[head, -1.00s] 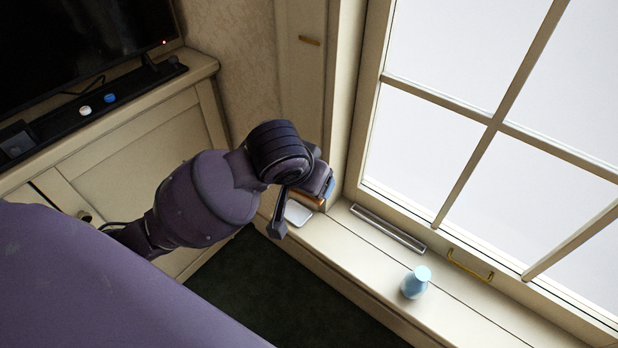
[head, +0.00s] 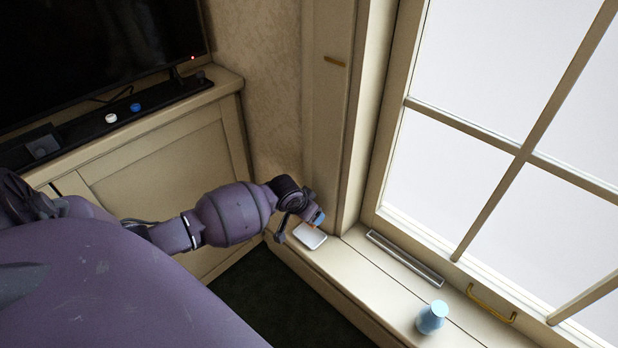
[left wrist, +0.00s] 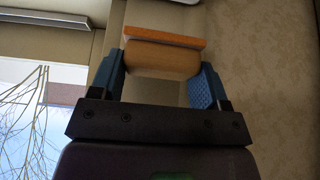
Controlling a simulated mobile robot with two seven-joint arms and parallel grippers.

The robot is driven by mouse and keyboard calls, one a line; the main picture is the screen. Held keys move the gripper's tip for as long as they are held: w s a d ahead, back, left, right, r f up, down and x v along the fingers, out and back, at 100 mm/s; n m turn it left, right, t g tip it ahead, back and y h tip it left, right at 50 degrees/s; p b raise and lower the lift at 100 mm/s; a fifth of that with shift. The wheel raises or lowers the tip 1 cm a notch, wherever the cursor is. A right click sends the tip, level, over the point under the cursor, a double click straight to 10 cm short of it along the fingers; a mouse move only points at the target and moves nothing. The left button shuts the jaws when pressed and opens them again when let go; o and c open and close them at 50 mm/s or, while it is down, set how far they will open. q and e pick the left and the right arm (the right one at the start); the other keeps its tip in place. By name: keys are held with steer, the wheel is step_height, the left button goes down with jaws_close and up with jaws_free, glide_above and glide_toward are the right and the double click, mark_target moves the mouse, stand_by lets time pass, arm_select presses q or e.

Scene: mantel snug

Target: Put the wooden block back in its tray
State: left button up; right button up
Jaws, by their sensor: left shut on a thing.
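The wooden block (left wrist: 162,58) is orange-brown, with a brighter orange edge on its far side. My left gripper (left wrist: 160,70) is shut on it, one blue finger at each side. In the head view my left gripper (head: 312,217) is at the far left end of the window sill, with only a sliver of orange showing. A small white tray (head: 309,236) lies on the sill just below the gripper in the picture. No block shows in its visible part. I cannot tell the height of the block above the sill. My right gripper is not in view.
A light blue vase (head: 432,317) stands on the sill (head: 385,290) to the right. A metal vent (head: 405,258) and a brass handle (head: 491,303) lie along the window side. A wall corner and window frame (head: 368,130) rise close behind the gripper. A TV cabinet (head: 160,140) is at left.

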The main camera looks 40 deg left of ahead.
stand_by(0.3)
arm_select(q)
steer(key=shift+r+p, duration=0.2)
steer(key=shift+p, duration=0.15)
steer(key=shift+s+f+b, duration=0.15)
steer(key=shift+f+b, duration=0.2)
steer(key=shift+f, duration=1.1)
steer(key=shift+f+b, duration=0.75)
steer(key=shift+f, duration=0.4)
steer(key=shift+f+b, duration=0.4)
steer(key=shift+f, duration=1.35)
steer(key=shift+f, duration=0.25)
